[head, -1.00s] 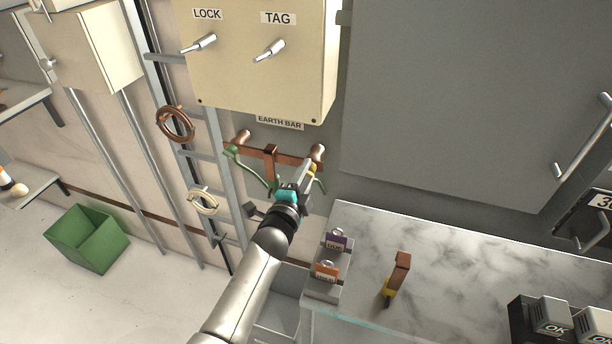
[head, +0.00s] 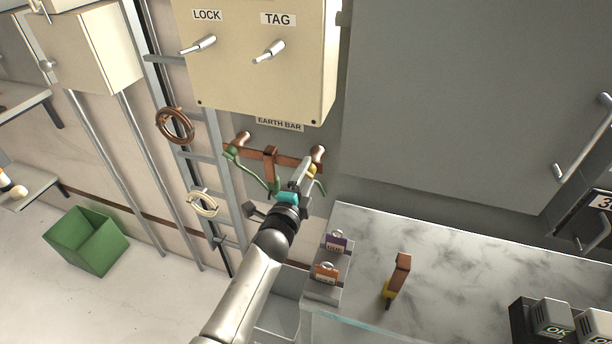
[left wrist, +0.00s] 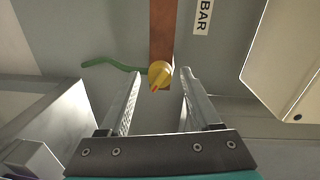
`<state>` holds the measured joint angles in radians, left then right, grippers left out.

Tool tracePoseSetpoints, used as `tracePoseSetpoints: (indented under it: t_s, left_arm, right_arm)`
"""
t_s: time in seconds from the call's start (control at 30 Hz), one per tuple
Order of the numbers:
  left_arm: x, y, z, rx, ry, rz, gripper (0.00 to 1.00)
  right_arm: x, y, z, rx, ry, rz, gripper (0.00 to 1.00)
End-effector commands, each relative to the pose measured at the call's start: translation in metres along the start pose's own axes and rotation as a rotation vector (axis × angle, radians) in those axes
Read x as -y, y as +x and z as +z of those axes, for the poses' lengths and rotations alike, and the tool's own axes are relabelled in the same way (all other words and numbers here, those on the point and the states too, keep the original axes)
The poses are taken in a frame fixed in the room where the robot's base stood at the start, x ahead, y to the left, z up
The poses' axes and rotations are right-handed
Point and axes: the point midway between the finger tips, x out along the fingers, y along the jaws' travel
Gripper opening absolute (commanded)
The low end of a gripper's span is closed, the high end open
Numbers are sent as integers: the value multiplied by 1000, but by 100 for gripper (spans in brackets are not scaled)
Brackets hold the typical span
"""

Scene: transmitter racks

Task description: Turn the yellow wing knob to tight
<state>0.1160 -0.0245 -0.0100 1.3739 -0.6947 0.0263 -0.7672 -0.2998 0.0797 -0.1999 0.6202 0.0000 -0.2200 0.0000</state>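The yellow wing knob (left wrist: 160,74) has an orange-red mark on its face and sits at the end of the copper earth bar (left wrist: 162,40). In the head view the knob (head: 312,172) is a small yellow patch at the bar's right end, partly hidden by my gripper. My left gripper (head: 305,174) is at the knob. In the left wrist view its fingers (left wrist: 162,78) are open, with the knob between the tips and a gap on each side. No contact shows. My right gripper is in neither view.
A green cable (head: 258,179) hangs from the bar's left. A cream cabinet (head: 270,85) with LOCK and TAG pegs is above. A marble counter (head: 450,250) at right carries a purple padlock (head: 337,242), an orange padlock (head: 327,272) and a brown-and-yellow piece (head: 400,272).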

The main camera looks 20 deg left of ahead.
Motion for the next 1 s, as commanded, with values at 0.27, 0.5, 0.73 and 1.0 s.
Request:
tracePoseSetpoints:
  t_s: [0.27,0.5,0.73,1.0]
  left_arm:
    - [0,0,0,0,-1,0,68]
    - [0,-19,0,0,-1,1,68]
    - [0,-57,0,0,-1,2,68]
    - [0,-103,0,1,-2,2,68]
  right_arm:
    - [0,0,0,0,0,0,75]
    - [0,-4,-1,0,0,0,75]
    - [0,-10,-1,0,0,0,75]
    - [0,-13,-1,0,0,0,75]
